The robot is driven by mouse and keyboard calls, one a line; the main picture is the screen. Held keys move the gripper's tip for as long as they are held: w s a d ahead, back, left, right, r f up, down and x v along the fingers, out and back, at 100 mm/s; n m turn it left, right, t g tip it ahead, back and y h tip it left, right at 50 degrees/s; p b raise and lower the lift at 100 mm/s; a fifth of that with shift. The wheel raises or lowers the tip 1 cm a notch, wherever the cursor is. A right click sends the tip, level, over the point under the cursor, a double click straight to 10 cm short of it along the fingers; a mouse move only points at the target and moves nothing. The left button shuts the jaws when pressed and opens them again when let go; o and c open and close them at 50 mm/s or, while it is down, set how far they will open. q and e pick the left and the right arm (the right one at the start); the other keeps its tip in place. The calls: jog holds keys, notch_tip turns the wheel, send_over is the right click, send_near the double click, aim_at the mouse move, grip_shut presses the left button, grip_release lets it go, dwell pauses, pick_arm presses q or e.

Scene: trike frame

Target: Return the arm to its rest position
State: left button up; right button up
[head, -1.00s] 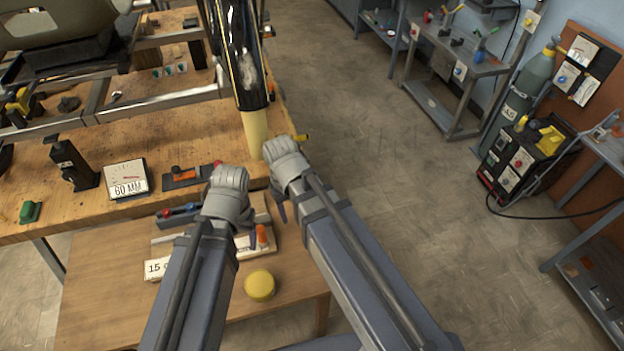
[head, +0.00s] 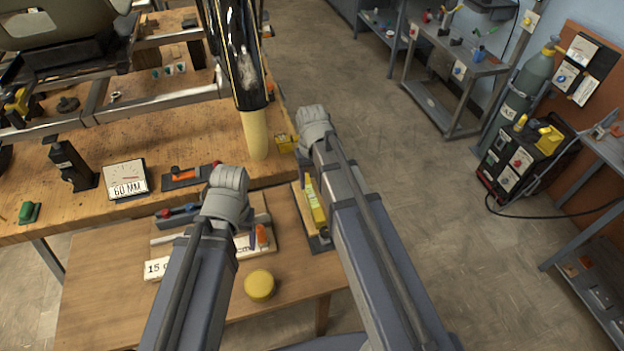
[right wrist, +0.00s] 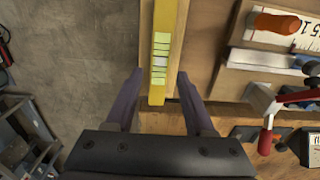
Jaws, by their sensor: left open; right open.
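My right gripper (right wrist: 158,88) is open in the right wrist view, its two dark fingers apart with nothing between them. A yellow bar with pale green marks (right wrist: 162,55) lies on a wooden strip beyond the fingertips. In the head view, the same bar (head: 315,205) lies left of my right arm, and my right wrist is by the bench's right corner. My left gripper (head: 230,205) is over the front edge of the bench and the small table; its fingers are mostly hidden under the wrist. The trike frame (head: 160,105) stands on the bench at the upper left.
The wooden bench (head: 200,135) carries a 60 MM gauge block (head: 126,179) and a black stand (head: 72,165). The lower table (head: 110,305) holds a yellow round lid (head: 260,285). A welder (head: 520,155) stands at the right. The floor (head: 400,210) between is clear.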

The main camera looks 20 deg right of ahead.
jog(key=s+a+n+h, duration=0.1)
jog(key=s+a+n, duration=0.2)
jog(key=s+a, duration=0.7)
jog(key=s, duration=0.4)
jog(key=shift+s+a, duration=0.15)
jog(key=shift+a, duration=0.1)
dwell(0.9)
